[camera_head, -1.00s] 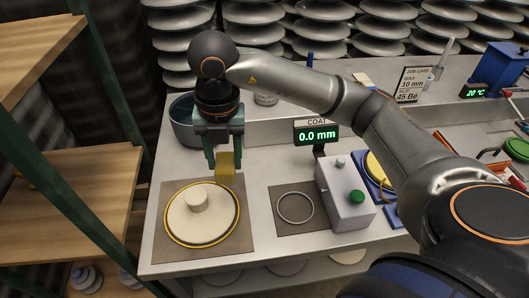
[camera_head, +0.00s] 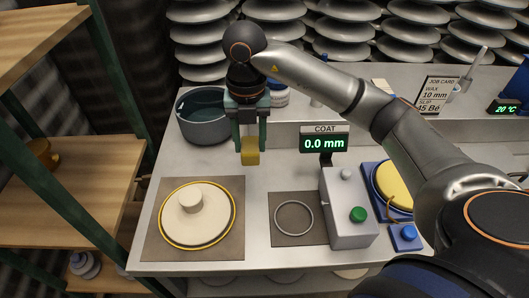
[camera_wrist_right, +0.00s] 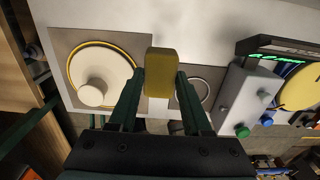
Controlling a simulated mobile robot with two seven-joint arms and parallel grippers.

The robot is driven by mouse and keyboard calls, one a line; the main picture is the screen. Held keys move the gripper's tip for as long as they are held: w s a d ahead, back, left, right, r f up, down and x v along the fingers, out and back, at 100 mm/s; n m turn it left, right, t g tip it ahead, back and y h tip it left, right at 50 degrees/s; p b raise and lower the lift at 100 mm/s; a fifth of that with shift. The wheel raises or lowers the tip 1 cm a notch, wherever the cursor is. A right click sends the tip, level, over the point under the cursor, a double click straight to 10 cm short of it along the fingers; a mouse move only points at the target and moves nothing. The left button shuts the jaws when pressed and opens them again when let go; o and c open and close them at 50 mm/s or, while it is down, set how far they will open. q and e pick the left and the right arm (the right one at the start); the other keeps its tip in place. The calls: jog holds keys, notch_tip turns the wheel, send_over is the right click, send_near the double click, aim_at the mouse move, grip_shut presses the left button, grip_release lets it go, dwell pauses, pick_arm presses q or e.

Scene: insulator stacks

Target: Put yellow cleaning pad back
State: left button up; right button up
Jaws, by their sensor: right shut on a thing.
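The yellow cleaning pad (camera_head: 250,157) is a small block held between the fingers of my right gripper (camera_head: 249,143). My right gripper is shut on it, above the table, behind and between the left mat and the middle mat. In the right wrist view the pad (camera_wrist_right: 161,69) sits between the dark green fingertips (camera_wrist_right: 160,90). My left gripper is not in view.
A grey pot (camera_head: 205,130) stands left of the gripper. A cream disc with a knob (camera_head: 200,228) lies on the left mat (camera_head: 232,252). A ring (camera_head: 294,232) lies on the middle mat. A grey box with a green button (camera_head: 345,225) and a coat display (camera_head: 325,143) stand to the right.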

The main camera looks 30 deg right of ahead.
jog(key=w+d+f, duration=0.2)
jog(key=d+f, duration=0.1)
jog(key=w+d+f, duration=0.1)
jog(key=d+f, duration=0.1)
jog(key=shift+w+f, duration=0.1)
jog(key=shift+f, duration=0.05)
jog(key=shift+w+d+f, duration=0.35)
jog(key=shift+d+f, duration=0.15)
jog(key=shift+f, duration=0.2)
jog(key=shift+w+d+f, duration=0.1)
jog(key=shift+d+f, duration=0.05)
jog(key=shift+f, duration=1.55)
jog(key=shift+f, duration=0.15)
jog(key=o, duration=1.2)
notch_tip(320, 180, up, 12)
jog(key=shift+r, duration=0.2)
